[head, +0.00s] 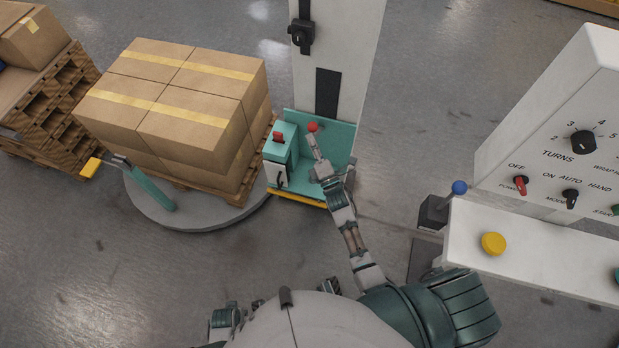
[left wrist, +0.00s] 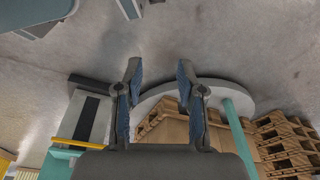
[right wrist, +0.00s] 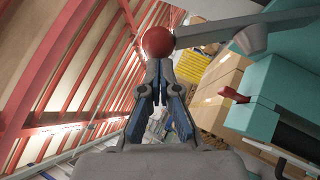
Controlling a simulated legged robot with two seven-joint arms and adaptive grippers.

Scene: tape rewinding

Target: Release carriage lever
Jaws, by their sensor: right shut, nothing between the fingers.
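The carriage lever ends in a red ball knob (head: 313,127) in front of the white mast, above the teal carriage. In the right wrist view the red ball (right wrist: 158,42) sits on a grey lever arm (right wrist: 215,30) running off to the right. My right gripper (head: 312,143) is shut and empty, its tips close to the ball. In the right wrist view the gripper tips (right wrist: 158,68) point at the ball's underside; whether they touch it I cannot tell. My left gripper (left wrist: 159,72) is open and empty, pointing over the floor.
A teal box with a small red handle (head: 278,137) stands left of the lever. Stacked cartons (head: 170,105) sit on a pallet on the round turntable (head: 190,213). A white control panel (head: 555,160) with a blue-knobbed lever (head: 459,187) is at the right.

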